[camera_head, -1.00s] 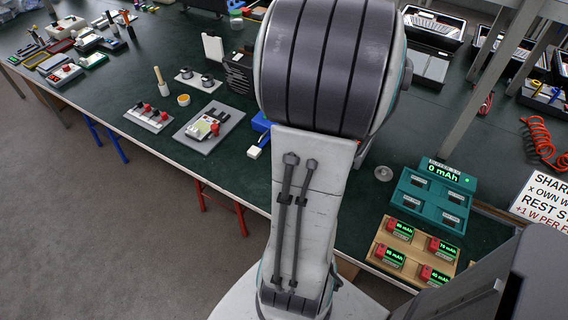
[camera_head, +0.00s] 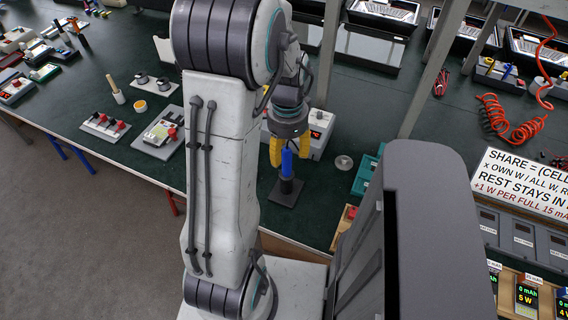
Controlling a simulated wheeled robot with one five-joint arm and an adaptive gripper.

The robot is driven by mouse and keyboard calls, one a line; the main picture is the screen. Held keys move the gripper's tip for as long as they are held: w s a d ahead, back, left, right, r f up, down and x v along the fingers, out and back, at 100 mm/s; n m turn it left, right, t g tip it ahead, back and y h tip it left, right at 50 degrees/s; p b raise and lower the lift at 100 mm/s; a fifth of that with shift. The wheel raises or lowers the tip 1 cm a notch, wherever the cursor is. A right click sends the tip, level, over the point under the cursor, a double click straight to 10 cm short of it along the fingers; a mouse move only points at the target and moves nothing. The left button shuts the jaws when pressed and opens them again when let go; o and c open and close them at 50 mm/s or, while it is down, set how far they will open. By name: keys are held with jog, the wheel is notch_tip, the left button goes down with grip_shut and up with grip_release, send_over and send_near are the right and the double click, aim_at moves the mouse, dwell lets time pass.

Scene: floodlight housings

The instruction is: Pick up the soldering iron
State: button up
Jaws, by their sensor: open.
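The soldering iron, as far as I can tell, is the upright blue handle (camera_head: 286,164) in a small black stand with a flat square base (camera_head: 287,192). It stands on the dark green bench top, right of my arm. My gripper (camera_head: 291,158) points down with its yellow fingers open. One finger shows left of the blue handle and one right of it, so the handle appears between them. I cannot tell if either finger touches it. The iron's tip is hidden in the stand.
A white unit with a red display (camera_head: 319,129) stands just behind the gripper. A teal box (camera_head: 366,174) is to the right, partly behind my dark body part. Switch panels (camera_head: 105,126) lie left of my arm. A red coiled cable (camera_head: 511,122) lies at the right.

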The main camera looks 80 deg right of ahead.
aim_at(287, 162)
jog(key=shift+d+f, duration=0.15)
jog(key=shift+f, duration=1.2)
jog(key=shift+d+f, duration=0.1)
jog(key=shift+f, duration=1.2)
jog(key=shift+o, duration=0.3)
grip_shut()
